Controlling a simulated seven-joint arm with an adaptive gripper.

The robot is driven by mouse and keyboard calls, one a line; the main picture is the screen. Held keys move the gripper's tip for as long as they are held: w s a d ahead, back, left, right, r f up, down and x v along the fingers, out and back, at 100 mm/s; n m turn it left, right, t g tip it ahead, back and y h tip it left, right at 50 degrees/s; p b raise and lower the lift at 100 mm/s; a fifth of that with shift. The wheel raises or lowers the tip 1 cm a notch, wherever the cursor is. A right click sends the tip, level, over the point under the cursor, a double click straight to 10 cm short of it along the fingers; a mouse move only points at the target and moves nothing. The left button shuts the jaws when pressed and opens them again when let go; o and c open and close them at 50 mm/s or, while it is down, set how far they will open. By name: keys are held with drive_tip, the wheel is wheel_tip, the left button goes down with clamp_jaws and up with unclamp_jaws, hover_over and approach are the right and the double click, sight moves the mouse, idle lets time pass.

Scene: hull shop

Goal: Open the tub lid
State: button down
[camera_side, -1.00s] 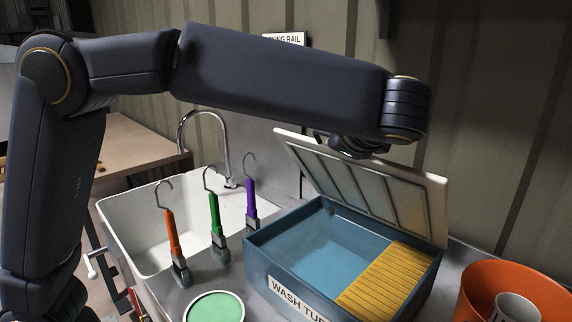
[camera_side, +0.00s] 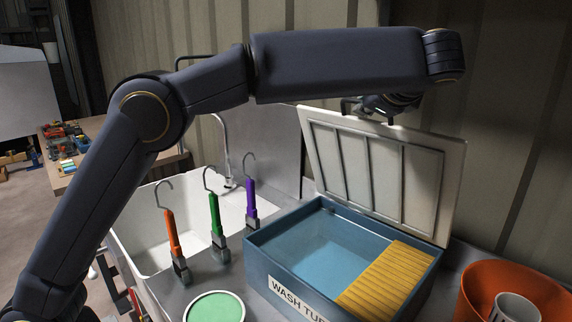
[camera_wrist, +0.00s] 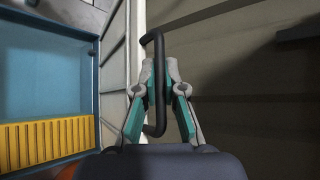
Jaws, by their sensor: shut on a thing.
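The wash tub (camera_side: 262,262) is a blue open box on the steel counter, with a yellow ribbed board (camera_side: 388,280) at its right end. Its lid (camera_side: 385,165), white-framed with grey panels, stands raised steeply along the tub's back edge. My gripper (camera_side: 368,106) is at the lid's top edge in the side view, partly hidden by my wrist. In the wrist view my gripper (camera_wrist: 158,75) is shut on the lid's dark bar handle (camera_wrist: 158,125). The lid's edge (camera_wrist: 136,40) shows beside it, with the tub (camera_wrist: 45,65) at left.
A white sink (camera_side: 140,235) with a faucet (camera_side: 225,150) is left of the tub. Orange, green and purple hooked tools (camera_side: 216,215) stand between them. A green round dish (camera_side: 215,308) is in front, an orange bucket (camera_side: 480,295) at right. The corrugated wall (camera_side: 500,120) is close behind the lid.

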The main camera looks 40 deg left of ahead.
drive_tip(key=c, duration=1.2)
unclamp_jaws()
drive_tip(key=shift+c, duration=0.2)
drive_tip(key=v, duration=1.2)
